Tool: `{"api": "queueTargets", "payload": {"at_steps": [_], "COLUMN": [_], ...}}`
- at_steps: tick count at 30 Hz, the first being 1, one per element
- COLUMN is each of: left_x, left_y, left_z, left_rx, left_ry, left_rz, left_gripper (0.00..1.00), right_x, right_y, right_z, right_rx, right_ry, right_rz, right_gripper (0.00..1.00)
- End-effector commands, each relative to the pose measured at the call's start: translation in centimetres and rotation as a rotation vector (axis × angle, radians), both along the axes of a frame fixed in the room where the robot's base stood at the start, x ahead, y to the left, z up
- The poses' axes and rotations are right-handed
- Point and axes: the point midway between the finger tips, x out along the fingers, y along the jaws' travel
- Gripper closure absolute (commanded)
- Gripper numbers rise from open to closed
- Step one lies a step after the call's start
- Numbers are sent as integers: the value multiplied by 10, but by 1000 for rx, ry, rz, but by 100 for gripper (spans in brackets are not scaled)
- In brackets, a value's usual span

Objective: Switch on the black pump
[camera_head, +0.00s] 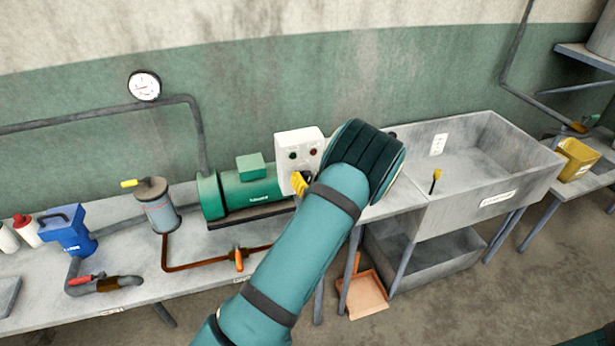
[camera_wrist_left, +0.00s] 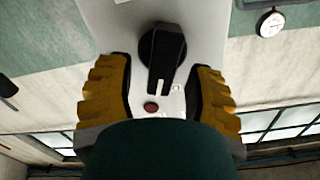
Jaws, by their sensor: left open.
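A green pump motor (camera_head: 252,187) stands on the grey bench at the wall; I see no pump that is plainly black. A white control box (camera_head: 291,140) with small dark green and red buttons is at its right end. My left gripper (camera_head: 301,184) is at the lower part of this box, mostly hidden behind my wrist. In the left wrist view, the open yellow fingers (camera_wrist_left: 161,70) stand on either side of a black rotary knob (camera_wrist_left: 162,55) on the white box, with gaps visible. A red button (camera_wrist_left: 151,107) shows between the fingers. My right gripper is out of view.
A concrete sink (camera_head: 470,170) is to the right. A round gauge (camera_head: 144,85) is on the wall.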

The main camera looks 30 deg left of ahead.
Motion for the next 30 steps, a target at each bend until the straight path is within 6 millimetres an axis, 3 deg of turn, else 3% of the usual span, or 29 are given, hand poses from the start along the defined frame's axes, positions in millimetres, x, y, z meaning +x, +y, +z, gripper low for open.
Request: {"api": "queueTargets", "payload": {"at_steps": [12, 17, 30], "left_x": [5, 5, 5], "left_y": [5, 5, 5], "left_z": [0, 0, 0], "left_rx": [0, 0, 12], "left_ry": [1, 1, 13], "left_rz": [-1, -1, 0], "left_gripper": [45, 100, 100], "right_x": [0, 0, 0], "right_y": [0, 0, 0], "right_z": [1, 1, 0], "right_rx": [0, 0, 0], "right_ry": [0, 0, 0], "right_rz": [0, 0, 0], "right_gripper": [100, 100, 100]}}
